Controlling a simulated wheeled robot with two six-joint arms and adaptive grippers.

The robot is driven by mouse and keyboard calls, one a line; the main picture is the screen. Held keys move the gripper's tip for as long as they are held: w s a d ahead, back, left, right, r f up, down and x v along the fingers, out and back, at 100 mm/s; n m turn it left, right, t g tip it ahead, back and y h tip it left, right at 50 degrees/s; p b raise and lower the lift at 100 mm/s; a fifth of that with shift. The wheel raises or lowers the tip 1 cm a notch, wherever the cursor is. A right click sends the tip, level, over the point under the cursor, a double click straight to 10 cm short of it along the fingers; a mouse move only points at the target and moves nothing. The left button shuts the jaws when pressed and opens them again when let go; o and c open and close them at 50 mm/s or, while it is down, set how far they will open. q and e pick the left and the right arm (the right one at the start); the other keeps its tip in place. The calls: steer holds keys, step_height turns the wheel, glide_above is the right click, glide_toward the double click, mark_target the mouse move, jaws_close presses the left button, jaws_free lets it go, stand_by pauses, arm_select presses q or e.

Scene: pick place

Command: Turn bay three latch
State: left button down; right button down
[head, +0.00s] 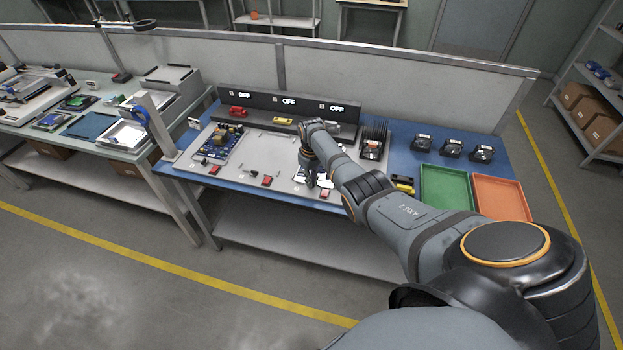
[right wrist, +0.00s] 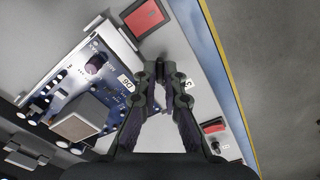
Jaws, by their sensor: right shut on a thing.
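In the head view, my right gripper (head: 312,182) is at the front of the right-hand bay on the blue workbench (head: 232,178), just left of a red button (head: 325,194). The right wrist view shows its dark fingers (right wrist: 160,75) closed together beside a "3" label (right wrist: 188,84). They are shut on a small dark part, apparently the bay three latch, mostly hidden by the fingertips; its angle cannot be told. A blue circuit board (right wrist: 75,103) lies beside the fingers. My left gripper is not in view.
Another red button (right wrist: 213,126) is near the fingers. Three displays on the back panel (head: 262,104) read OFF. A green tray (head: 446,188) and an orange tray (head: 503,198) stand right of my arm. The middle bay plate (head: 262,150) looks bare.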

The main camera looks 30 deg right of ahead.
steer(key=n, duration=0.6)
steer(key=shift+n, duration=0.5)
stand_by(0.3)
steer(key=c, duration=1.5)
jaws_free()
steer(key=shift+o, duration=0.2)
step_height(320, 180, up, 12)
